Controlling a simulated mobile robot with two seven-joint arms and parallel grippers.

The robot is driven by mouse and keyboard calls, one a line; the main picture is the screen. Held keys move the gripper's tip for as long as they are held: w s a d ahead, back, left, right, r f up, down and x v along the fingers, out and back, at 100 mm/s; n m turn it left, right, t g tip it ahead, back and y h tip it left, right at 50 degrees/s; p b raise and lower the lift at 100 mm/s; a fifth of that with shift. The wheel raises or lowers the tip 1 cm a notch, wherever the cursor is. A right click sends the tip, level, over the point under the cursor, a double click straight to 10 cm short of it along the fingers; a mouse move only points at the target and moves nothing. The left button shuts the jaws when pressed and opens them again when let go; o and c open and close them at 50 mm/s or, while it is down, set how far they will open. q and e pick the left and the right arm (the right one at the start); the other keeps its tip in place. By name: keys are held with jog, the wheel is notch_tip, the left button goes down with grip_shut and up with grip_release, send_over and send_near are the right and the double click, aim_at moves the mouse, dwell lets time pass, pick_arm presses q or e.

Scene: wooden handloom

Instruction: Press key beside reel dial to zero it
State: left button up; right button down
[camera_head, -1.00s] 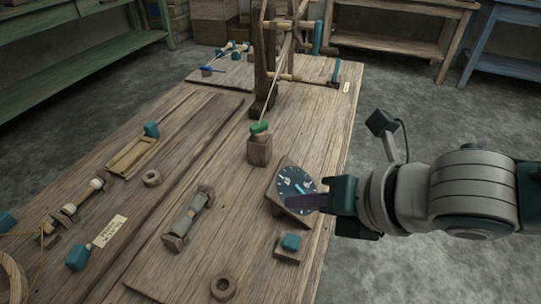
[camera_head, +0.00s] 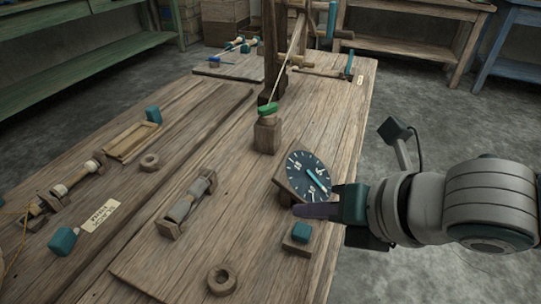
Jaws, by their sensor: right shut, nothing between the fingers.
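The reel dial (camera_head: 307,177) is a dark round face with white marks and a blue-teal hand, set tilted on a wooden block. The key (camera_head: 301,231) is a teal cap on a small wooden base, in front of the dial near the table's right edge. My right gripper (camera_head: 297,211) comes in from the right, its fingers shut and empty. In the picture its fingertips lie between the dial's lower edge and the key and cover part of the dial block. I cannot tell its height over the key; a small gap shows between them. My left gripper is not in view.
A wooden post with a green top (camera_head: 268,109) stands behind the dial. A wooden spool holder (camera_head: 187,204) and a wooden ring (camera_head: 222,280) lie to the left. The wooden frame (camera_head: 274,50) rises at the back. The table's right edge runs under my right arm.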

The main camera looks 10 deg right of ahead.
aim_at(302, 232)
notch_tip(302, 232, down, 2)
jog(key=shift+b, duration=0.45)
dwell(0.4)
dwell(0.9)
jog(key=shift+f, duration=0.1)
jog(key=shift+f, duration=0.3)
dwell(0.3)
